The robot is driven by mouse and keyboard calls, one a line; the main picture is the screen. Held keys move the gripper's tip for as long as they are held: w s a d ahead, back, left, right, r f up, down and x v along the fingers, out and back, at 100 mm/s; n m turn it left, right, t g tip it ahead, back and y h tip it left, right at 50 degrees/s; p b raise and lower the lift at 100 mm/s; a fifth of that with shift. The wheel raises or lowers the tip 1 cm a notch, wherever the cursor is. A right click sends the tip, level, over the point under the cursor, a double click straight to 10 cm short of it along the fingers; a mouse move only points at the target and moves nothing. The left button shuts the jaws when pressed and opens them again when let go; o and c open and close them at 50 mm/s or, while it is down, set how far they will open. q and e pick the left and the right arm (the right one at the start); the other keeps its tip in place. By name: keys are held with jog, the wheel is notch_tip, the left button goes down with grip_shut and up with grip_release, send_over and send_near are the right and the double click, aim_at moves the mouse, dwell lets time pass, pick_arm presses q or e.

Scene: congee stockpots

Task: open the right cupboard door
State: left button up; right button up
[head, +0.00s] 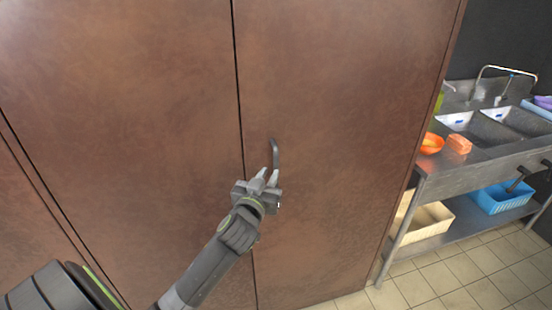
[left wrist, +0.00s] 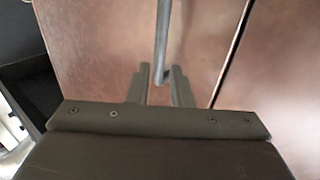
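The right cupboard door (head: 340,90) is brown and closed, flush with the left door (head: 130,100) along a dark vertical seam. Its grey curved handle (head: 275,155) stands upright just right of the seam. My left gripper (head: 267,175) is at the handle's lower end, with its two fingers pointing up toward it. In the left wrist view the handle (left wrist: 163,40) comes down between the tips of my left gripper (left wrist: 160,68), one finger on each side. The fingers are apart, and I see no clear grip on the handle. My right gripper is not in view.
Right of the cupboard stands a steel sink counter (head: 480,155) with an orange bowl (head: 432,143) on top. A blue basket (head: 503,197) and a cream bin (head: 425,222) sit on its lower shelf. Tiled floor (head: 450,280) in front is clear.

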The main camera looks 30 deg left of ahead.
aim_at(275, 164)
pick_arm(q)
jog(key=p+x, duration=0.1)
jog(key=x, duration=0.6)
jog(key=shift+c, duration=0.5)
grip_shut()
